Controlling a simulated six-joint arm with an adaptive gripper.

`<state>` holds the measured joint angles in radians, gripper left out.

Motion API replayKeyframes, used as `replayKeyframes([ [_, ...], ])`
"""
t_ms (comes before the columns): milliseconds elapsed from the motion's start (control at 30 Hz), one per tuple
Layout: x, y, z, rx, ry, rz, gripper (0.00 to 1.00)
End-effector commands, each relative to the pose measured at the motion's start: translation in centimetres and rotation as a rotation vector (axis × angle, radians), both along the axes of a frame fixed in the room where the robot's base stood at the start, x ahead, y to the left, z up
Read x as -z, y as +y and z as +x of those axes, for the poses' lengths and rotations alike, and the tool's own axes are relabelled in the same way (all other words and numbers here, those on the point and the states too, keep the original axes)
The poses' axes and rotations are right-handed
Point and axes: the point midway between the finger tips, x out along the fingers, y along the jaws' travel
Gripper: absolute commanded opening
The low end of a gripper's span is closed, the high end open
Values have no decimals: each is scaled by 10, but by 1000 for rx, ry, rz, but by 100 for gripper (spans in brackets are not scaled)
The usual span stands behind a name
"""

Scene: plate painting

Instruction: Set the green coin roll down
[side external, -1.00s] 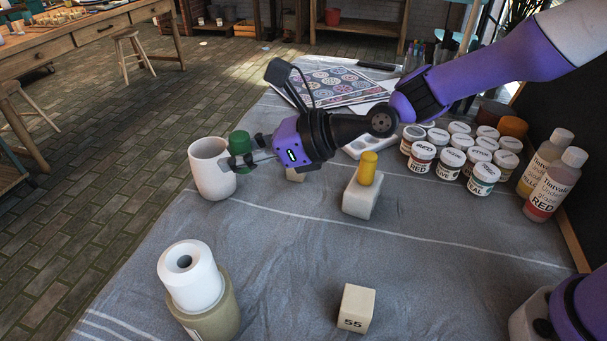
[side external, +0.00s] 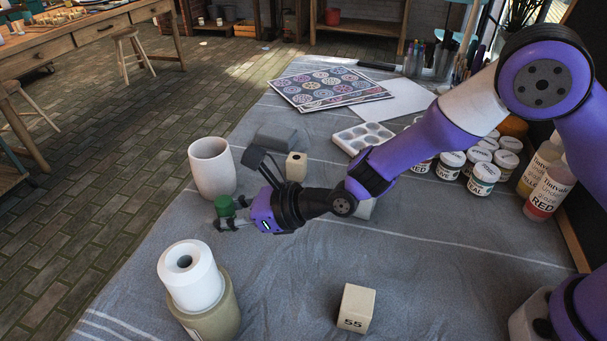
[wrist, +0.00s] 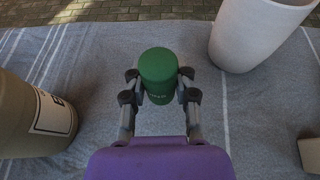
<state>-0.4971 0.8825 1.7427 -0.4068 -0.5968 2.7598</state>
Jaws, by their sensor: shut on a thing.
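The green coin roll (side external: 225,207) is a short green cylinder, upright between the fingers of my gripper (side external: 234,222). In the wrist view the green coin roll (wrist: 158,72) sits between the two fingertips of my gripper (wrist: 160,90), which are shut on its sides. It is low near the grey cloth (side external: 290,270); I cannot tell whether its base touches the cloth. The white cup (side external: 211,168) stands just behind it in the side view, and the cup (wrist: 262,32) is to its right in the wrist view, apart from it.
A white roll (side external: 190,275) on an olive container (side external: 215,318) stands in front of my gripper. A block marked 55 (side external: 356,308) is at the front, and a block with a hole (side external: 296,166) is behind. Paint jars (side external: 484,178) stand at right. Cloth between is clear.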

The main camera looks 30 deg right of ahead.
Motion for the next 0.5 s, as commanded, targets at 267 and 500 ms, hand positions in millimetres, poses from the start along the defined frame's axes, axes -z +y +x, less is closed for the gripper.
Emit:
replayKeyframes([
  [267, 30, 0, 0, 1, -2, 1, 0],
  [500, 30, 0, 0, 0, -1, 0, 0],
])
